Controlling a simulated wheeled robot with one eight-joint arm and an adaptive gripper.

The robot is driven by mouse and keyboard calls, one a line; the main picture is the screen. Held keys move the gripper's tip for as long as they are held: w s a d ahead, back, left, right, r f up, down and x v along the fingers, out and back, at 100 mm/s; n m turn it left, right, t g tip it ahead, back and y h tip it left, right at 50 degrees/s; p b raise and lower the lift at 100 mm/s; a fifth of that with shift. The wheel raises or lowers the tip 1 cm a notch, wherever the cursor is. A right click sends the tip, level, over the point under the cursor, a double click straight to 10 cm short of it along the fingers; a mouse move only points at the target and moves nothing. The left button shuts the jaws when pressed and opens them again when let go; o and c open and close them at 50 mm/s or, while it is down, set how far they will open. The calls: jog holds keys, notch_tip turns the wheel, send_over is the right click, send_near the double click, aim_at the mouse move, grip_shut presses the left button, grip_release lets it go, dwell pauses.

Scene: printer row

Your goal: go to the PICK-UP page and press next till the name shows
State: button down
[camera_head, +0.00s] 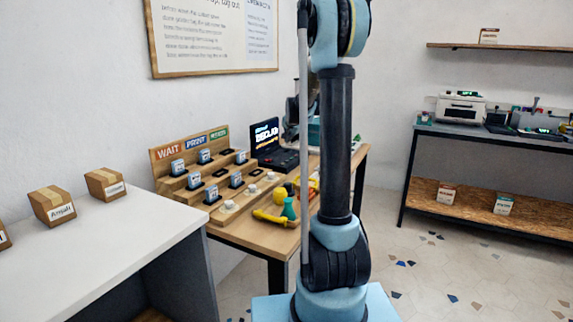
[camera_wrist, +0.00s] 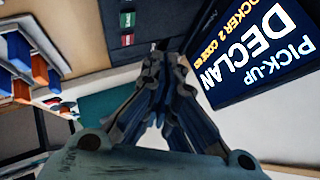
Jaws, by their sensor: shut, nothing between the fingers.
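The terminal's dark screen (camera_wrist: 262,60) fills the upper right of the wrist view. It reads "PICK-UP", "DECLAN" and a line beginning "LOCKER 2 CODE", turned nearly upside down. In the head view the same screen (camera_head: 266,137) stands on the wooden table, its text small. A dark panel (camera_wrist: 128,25) with a green and a red key shows at the top of the wrist view; the key labels are too small to read. My gripper (camera_wrist: 160,55) is shut and empty, its tips close to the panel's edge. Whether they touch anything cannot be told. My arm hides the gripper in the head view.
A stepped wooden rack (camera_head: 205,165) marked WAIT, PRINT and a green word stands left of the terminal. A yellow-handled tool (camera_head: 272,219) and a green item (camera_head: 289,208) lie at the table's front. A white counter (camera_head: 100,245) with boxes is at left.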

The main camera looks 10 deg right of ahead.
send_over(289, 161)
jog(key=f, duration=0.6)
jog(key=shift+w+d+f, duration=0.1)
jog(key=shift+w+f, duration=0.2)
jog(key=shift+w, duration=0.05)
jog(key=shift+f, duration=0.5)
jog(key=shift+s+f, duration=0.15)
jog(key=shift+f, duration=0.55)
dwell(1.5)
jog(key=shift+r, duration=0.8)
jog(key=shift+r, duration=2.55)
